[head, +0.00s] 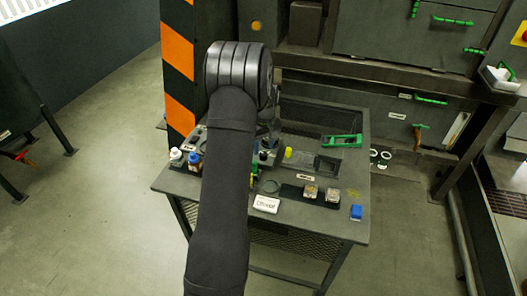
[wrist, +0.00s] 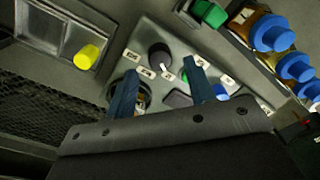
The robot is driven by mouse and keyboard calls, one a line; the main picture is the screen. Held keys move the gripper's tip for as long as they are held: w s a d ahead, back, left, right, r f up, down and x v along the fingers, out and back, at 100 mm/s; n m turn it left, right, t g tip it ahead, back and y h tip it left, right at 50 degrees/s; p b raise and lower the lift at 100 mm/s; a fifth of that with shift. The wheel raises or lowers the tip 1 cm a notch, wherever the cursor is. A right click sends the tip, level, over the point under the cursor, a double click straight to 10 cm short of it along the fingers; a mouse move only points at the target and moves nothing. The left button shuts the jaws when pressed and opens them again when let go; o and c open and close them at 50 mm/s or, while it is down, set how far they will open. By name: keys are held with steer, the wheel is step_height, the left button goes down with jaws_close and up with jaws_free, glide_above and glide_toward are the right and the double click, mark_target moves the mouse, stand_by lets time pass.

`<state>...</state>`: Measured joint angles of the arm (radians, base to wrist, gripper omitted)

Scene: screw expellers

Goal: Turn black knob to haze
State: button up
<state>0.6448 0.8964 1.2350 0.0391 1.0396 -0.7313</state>
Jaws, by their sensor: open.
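In the wrist view, a round black knob (wrist: 160,55) with a white pointer mark sits on a grey control panel (wrist: 140,36). Small white labels surround it, too small to read. My gripper (wrist: 158,78) is open, with two dark blue fingers pointing toward the panel. The knob lies just beyond and between the fingertips; I see no contact. In the head view, my arm hides most of the panel and the gripper, so the knob cannot be made out there.
A yellow button (wrist: 88,55) and a green part (wrist: 209,13) flank the knob. Blue-capped bottles (wrist: 271,33) stand at the right. In the head view, the table (head: 335,225) also holds a green-handled item (head: 341,141), small jars (head: 310,191) and a blue block (head: 356,212). A striped post (head: 178,65) rises behind.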

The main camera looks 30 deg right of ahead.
mark_target(264, 154)
steer(key=shift+a+f, duration=0.1)
steer(key=shift+f, duration=1.45)
steer(key=shift+c, duration=0.2)
steer(key=c, duration=0.9)
steer(key=shift+c, duration=0.2)
steer(key=shift+m, duration=0.3)
steer(key=m, duration=1.1)
steer(key=shift+r, duration=0.1)
steer(key=shift+t, duration=0.3)
